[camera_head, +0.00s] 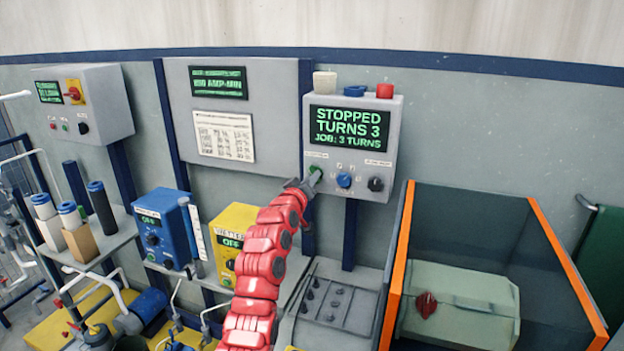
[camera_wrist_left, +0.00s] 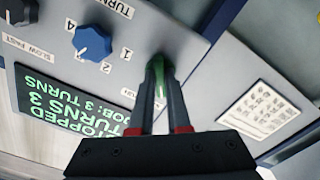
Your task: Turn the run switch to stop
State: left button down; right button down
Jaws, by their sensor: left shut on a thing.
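The control box (camera_head: 392,110) is grey and fixed on the wall. Its screen (camera_head: 349,127) reads "STOPPED", "TURNS 3", "JOB: 3 TURNS". The green run switch (camera_head: 315,171) is at the lower left of the box's face. My left gripper (camera_head: 308,184) is at this switch, its red arm rising from below. In the left wrist view, my left gripper (camera_wrist_left: 161,85) is shut on the green switch (camera_wrist_left: 157,64), with a finger on each side. The fingers partly hide the switch, and I cannot read its label fully. My right gripper is not in view.
A blue knob (camera_head: 344,180) and a black knob (camera_head: 376,184) sit right of the switch. A posted sheet (camera_head: 224,136) hangs to the left. Below stand a blue box (camera_head: 162,228), a yellow box (camera_head: 232,222) and an orange-edged bin (camera_head: 568,262).

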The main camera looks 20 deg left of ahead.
pick_arm(q)
jog(key=shift+f, duration=0.1)
dwell(0.4)
jog(key=c, duration=0.9)
grip_release()
jog(key=shift+s, duration=0.1)
jog(key=s+b, duration=0.1)
jog(key=s, duration=0.4)
jog(key=s+b, duration=0.2)
jog(key=s, duration=0.4)
jog(key=s+b, duration=0.1)
jog(key=s, duration=0.5)
jog(key=shift+s+a+b, duration=0.15)
jog(key=shift+a+b, duration=0.15)
jog(key=shift+b, duration=0.1)
